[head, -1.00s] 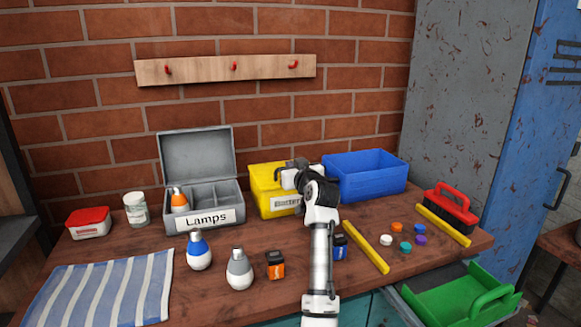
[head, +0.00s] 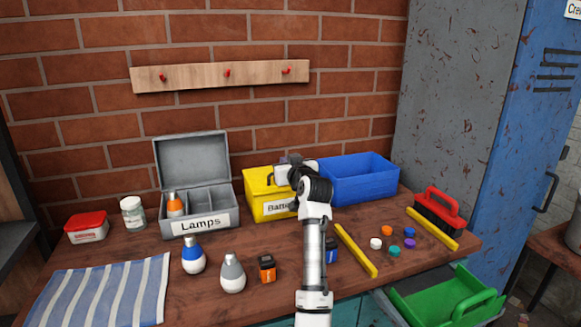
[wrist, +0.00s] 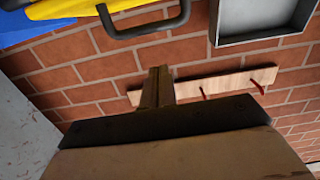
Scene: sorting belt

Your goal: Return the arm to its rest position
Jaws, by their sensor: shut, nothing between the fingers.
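My arm reaches up from the bottom of the head view over the bench. My gripper (head: 283,174) is in front of the yellow batteries box (head: 256,205), which it partly hides. In the wrist view my gripper (wrist: 158,75) points toward the brick wall, its two fingers together with nothing between them. The yellow box and its dark handle (wrist: 150,28) show at the top of the wrist view.
A grey Lamps case (head: 190,165) stands open with an orange lamp inside. A blue bin (head: 355,180) is right of my gripper. Loose lamps, batteries, caps and yellow bars lie on the bench (head: 300,285). A hook rail (head: 215,75) is on the wall.

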